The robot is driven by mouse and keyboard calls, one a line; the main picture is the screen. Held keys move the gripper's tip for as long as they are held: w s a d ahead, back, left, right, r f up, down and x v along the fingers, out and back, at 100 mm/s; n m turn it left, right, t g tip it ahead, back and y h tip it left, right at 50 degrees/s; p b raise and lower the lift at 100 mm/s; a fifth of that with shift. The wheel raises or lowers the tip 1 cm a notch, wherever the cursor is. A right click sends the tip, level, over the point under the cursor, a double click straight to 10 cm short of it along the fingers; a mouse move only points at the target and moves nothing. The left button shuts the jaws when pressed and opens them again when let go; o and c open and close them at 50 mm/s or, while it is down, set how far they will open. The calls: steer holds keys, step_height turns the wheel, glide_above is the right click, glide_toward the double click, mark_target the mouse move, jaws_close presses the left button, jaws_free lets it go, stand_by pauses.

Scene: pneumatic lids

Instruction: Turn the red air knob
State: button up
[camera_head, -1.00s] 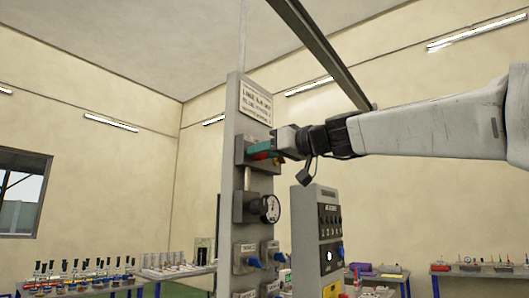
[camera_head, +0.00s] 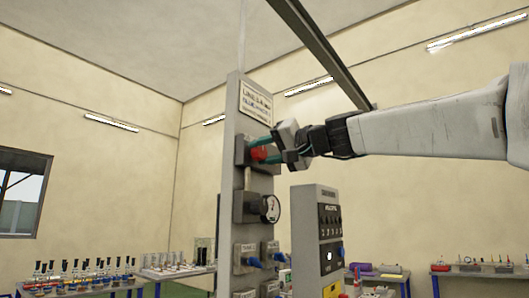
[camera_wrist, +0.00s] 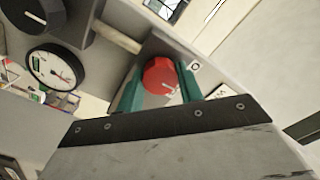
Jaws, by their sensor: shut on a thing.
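The red air knob (camera_head: 259,153) sits on a grey block high on the upright grey panel (camera_head: 231,160). In the wrist view the round red knob (camera_wrist: 160,76) has a white mark on its face. My gripper (camera_wrist: 161,87) has its two green fingers on opposite sides of the knob and is shut on it. In the head view the gripper (camera_head: 263,150) reaches in from the right, one finger above and one below the knob. Part of the knob's rim is hidden by the fingers.
A round gauge (camera_head: 270,208) is just below the knob, also seen in the wrist view (camera_wrist: 55,67). Lower are blue knobs (camera_head: 253,262). A sign (camera_head: 255,103) is above. A second grey control box (camera_head: 318,235) stands right. Tables with parts are behind.

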steer(key=m, duration=0.4)
steer(key=shift+m, duration=2.6)
steer(key=o, duration=1)
steer(key=v, duration=0.8)
